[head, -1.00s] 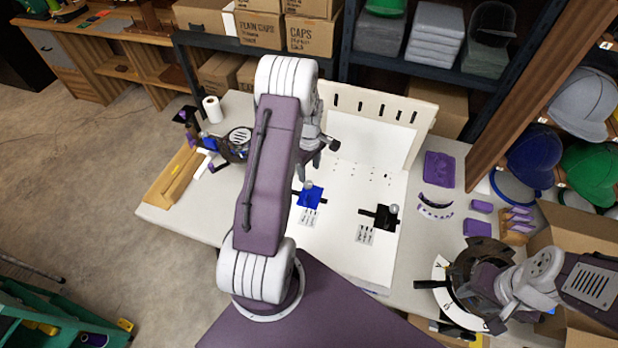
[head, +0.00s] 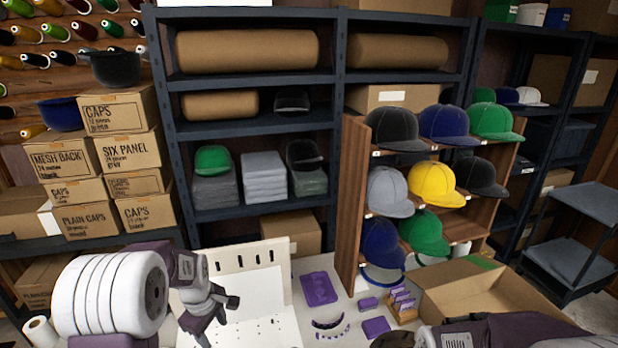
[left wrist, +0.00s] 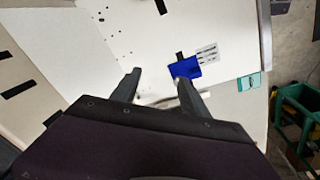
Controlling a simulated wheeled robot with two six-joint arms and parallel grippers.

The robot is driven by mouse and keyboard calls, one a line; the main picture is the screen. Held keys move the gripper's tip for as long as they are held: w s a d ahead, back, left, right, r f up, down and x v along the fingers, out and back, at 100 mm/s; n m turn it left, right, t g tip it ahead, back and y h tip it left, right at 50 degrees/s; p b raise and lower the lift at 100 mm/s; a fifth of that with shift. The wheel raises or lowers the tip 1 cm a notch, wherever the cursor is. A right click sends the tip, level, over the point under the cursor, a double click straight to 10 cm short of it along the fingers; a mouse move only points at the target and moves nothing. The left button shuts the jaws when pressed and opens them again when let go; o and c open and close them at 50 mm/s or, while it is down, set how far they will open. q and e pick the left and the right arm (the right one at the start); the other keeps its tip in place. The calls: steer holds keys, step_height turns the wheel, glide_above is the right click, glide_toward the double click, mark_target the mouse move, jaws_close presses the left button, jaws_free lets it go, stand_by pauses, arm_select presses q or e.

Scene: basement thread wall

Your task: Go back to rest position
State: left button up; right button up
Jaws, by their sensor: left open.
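My left arm comes in at the lower left of the head view, with its wrist near the white pegboard fixture (head: 245,262). In the left wrist view my left gripper (left wrist: 159,78) is open, its two dark fingers apart with nothing between them. Beyond the right finger a blue piece (left wrist: 186,67) lies on the white board (left wrist: 135,35), a printed label beside it. My right arm shows only in part at the bottom right edge of the head view; its gripper is out of view.
The worktable holds purple pieces (head: 318,289) and an open cardboard box (head: 480,295). Behind it stand a dark shelf unit (head: 340,100) and a wooden cap rack (head: 345,200) with several coloured caps. Stacked cartons (head: 130,152) stand at the left.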

arm_select(q)
steer(key=s+d+r+m, duration=0.4)
steer(key=s+d+m, duration=0.2)
steer(key=s+d, duration=0.2)
steer(key=s+f+m, duration=0.3)
steer(key=s+m, duration=0.4)
steer(key=s, duration=0.1)
steer(key=shift+d+m, duration=0.25)
steer(key=shift+m, duration=0.15)
